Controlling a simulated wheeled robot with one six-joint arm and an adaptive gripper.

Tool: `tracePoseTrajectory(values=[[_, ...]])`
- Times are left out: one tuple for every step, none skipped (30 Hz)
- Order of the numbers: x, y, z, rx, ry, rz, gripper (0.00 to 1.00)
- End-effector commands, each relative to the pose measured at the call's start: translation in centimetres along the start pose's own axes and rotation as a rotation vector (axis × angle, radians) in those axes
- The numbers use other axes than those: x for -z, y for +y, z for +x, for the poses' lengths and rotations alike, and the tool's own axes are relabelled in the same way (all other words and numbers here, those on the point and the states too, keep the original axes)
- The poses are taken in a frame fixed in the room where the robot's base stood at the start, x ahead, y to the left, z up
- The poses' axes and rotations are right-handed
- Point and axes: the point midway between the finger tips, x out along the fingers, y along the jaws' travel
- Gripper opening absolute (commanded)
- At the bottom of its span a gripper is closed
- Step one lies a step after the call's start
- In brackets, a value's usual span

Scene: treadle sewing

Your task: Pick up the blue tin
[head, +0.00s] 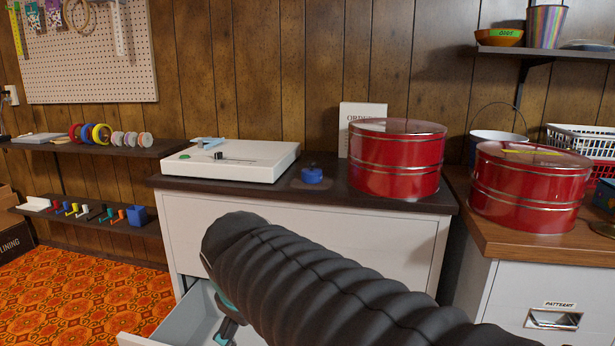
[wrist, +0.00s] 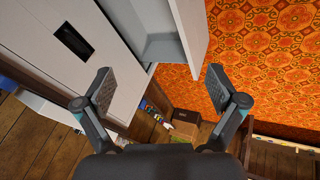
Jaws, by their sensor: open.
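A small round blue object, which looks like the blue tin (head: 312,176), sits on the dark cabinet top between a white box and a red tin. It has a darker piece at its top, too small to make out. My gripper (wrist: 160,88) is open and empty in the wrist view, over the floor beside an open drawer. In the head view my arm hides most of the gripper, which is low in front of the cabinet, below and to the left of the blue tin. The blue tin is not visible in the wrist view.
A white box (head: 232,161) lies left of the tin. A large red tin (head: 396,160) stands close on its right, with a white booklet (head: 352,118) behind. The cabinet's drawer (head: 190,322) is open. Another red tin (head: 530,190) is farther right.

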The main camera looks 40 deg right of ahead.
Motion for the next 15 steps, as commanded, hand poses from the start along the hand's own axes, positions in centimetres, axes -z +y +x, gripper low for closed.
tracePoseTrajectory(values=[[1.4, 2.5, 0.5, -0.044, -0.03, -0.092, 0.95], [2.2, 4.0, 0.6, -0.071, -0.048, -0.153, 0.95], [3.1, 5.9, 0.8, -0.104, -0.074, -0.233, 0.95], [3.9, 7.3, 1.0, -0.128, -0.095, -0.294, 0.95], [4.6, 8.7, 1.2, -0.151, -0.117, -0.356, 0.95], [5.6, 10.6, 1.5, -0.18, -0.15, -0.438, 0.95], [6.3, 12.0, 1.8, -0.201, -0.175, -0.498, 0.95], [7.0, 13.4, 2.0, -0.22, -0.201, -0.56, 0.95], [8.0, 15.2, 2.4, -0.244, -0.238, -0.641, 0.95], [8.7, 16.5, 2.7, -0.261, -0.267, -0.701, 0.95], [9.4, 17.9, 3.0, -0.277, -0.298, -0.761, 0.95], [10.2, 19.7, 3.5, -0.296, -0.342, -0.84, 0.95], [10.9, 21.0, 3.8, -0.309, -0.376, -0.9, 0.95], [11.6, 22.3, 4.2, -0.32, -0.411, -0.958, 0.95], [12.4, 24.1, 4.7, -0.333, -0.459, -1.035, 0.95]])
